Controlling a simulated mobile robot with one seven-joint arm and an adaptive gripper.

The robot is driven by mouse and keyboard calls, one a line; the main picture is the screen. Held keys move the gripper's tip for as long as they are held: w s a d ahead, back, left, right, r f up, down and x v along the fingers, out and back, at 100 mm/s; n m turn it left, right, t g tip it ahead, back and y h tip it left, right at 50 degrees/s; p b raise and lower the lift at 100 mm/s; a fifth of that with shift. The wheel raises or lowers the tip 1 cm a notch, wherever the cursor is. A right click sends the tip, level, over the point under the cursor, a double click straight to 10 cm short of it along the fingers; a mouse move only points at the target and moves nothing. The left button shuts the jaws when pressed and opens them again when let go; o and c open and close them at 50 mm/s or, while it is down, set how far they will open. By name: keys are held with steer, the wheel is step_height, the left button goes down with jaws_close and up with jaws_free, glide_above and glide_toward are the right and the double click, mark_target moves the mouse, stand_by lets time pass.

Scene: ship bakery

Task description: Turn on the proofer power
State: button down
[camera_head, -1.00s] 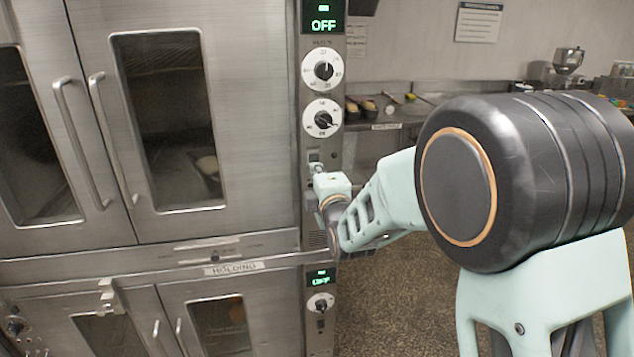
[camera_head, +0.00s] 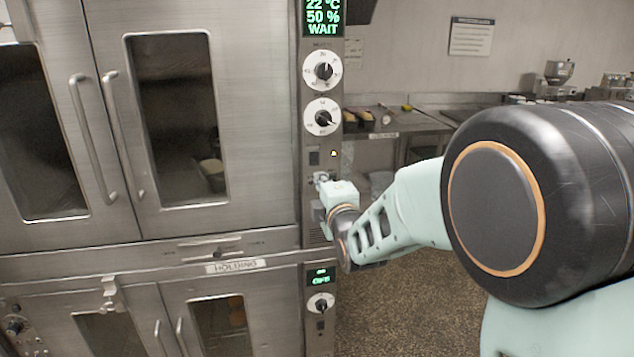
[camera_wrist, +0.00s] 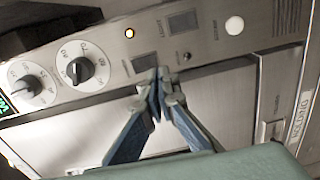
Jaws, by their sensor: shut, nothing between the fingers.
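The upper proofer (camera_head: 258,150) is a steel cabinet with windowed double doors, both shut. Its display (camera_head: 323,17) is lit green and reads 22 °C, 50 %, WAIT. Below the display are two round white dials, the upper dial (camera_head: 322,70) and the lower dial (camera_head: 322,116). In the head view my arm partly hides the lower panel.
A lower unit (camera_head: 245,318), under a HOLDING label, has its own green display (camera_head: 320,276) and dial (camera_head: 320,303). Door handles stick out at the left. A counter (camera_head: 400,124) stands behind at the right, with open floor (camera_head: 400,310) before it.

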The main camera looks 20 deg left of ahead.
steer(key=f+b+v, duration=0.1)
steer(key=v, duration=0.7)
steer(key=shift+f, duration=0.2)
steer(key=shift+w+d, duration=0.1)
